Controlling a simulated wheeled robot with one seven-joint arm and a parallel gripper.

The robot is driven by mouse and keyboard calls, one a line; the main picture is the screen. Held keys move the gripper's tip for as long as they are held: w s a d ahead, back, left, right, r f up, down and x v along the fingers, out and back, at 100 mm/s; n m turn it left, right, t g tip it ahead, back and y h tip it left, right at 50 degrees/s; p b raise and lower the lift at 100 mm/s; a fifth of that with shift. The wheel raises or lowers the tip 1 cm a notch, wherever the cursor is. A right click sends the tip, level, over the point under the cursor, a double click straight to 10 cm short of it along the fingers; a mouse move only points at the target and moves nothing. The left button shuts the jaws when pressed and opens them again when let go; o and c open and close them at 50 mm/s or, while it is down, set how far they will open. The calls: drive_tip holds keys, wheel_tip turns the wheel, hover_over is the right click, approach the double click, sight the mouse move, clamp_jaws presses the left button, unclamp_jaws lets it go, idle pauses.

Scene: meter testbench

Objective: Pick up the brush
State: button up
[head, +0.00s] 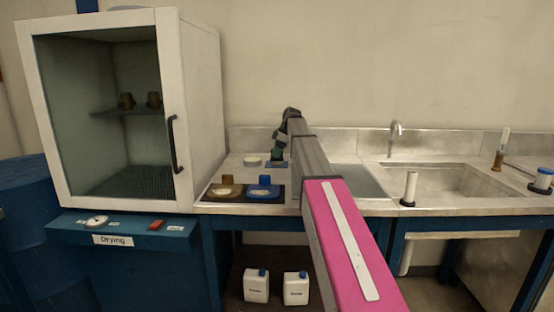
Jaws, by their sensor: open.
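My arm reaches from the lower right toward the back of the counter. My gripper (277,153) points down at the back left of the counter, small and dark; its fingers are too small to make out clearly.
A dark tray (239,199) with brown and blue containers sits at the counter's front left. A white drying cabinet (207,110) stands left. The sink (470,184), with a tap (396,135), is right. White jugs (257,287) stand below. A short white post (410,187) stands near the sink.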

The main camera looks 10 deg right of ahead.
drive_tip(key=c, duration=1)
drive_tip(key=shift+r, duration=0.65)
wheel_tip(320, 180, up, 3)
drive_tip(key=shift+w+f, duration=0.1)
drive_tip(key=shift+f, duration=0.05)
drive_tip(key=s+a+r, duration=0.1)
drive_tip(key=a+r, duration=0.1)
drive_tip(key=a, duration=0.1)
drive_tip(key=s+a+r, duration=0.2)
drive_tip(key=a, duration=0.2)
drive_tip(key=s+a+r, duration=0.2)
drive_tip(key=a+r, duration=0.1)
drive_tip(key=shift+a, duration=0.35)
